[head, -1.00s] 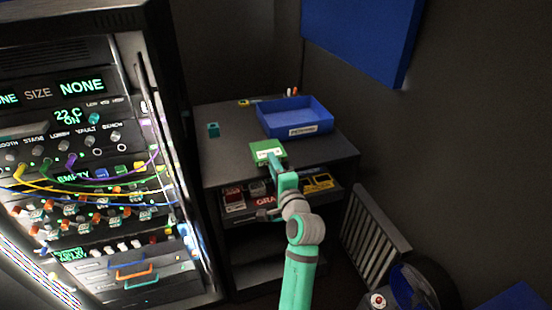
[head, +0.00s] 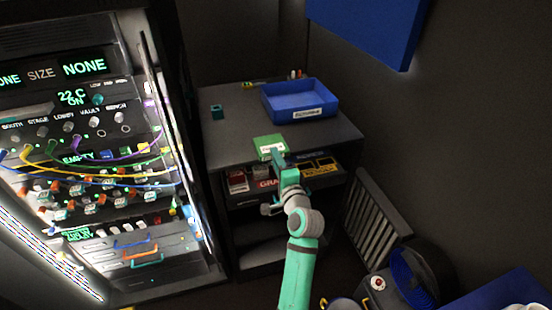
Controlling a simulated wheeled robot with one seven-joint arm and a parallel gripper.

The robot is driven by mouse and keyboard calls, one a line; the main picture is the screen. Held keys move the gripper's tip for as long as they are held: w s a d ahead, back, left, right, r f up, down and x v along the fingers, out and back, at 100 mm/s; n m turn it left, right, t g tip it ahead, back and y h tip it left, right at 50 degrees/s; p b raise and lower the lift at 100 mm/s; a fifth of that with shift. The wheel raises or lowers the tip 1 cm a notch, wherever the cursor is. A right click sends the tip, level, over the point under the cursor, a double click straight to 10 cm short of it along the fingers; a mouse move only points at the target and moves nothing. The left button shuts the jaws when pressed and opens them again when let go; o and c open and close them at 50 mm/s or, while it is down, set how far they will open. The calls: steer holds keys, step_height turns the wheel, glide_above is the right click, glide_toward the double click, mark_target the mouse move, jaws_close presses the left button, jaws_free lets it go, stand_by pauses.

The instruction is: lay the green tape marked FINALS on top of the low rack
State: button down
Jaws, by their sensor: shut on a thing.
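The green tape (head: 268,142) has a white label whose writing is too small to read. It is at the front edge of the low rack's dark top (head: 232,143). My gripper (head: 277,160) is shut on the tape's near side. My arm reaches up to it from below. I cannot tell whether the tape touches the rack top or is held just above it. The fingertips are small and partly hidden by the tape and my wrist.
A blue tray (head: 300,101) stands at the back right of the rack top, with a small teal block (head: 217,112) at left. A shelf below holds several boxed items (head: 318,167). A tall equipment rack (head: 90,150) stands at left, a grey grille (head: 378,222) at right.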

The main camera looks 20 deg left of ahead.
steer(key=shift+f, duration=0.55)
steer(key=c, duration=1.8)
jaws_free()
steer(key=shift+c, duration=0.2)
steer(key=shift+o, duration=1.3)
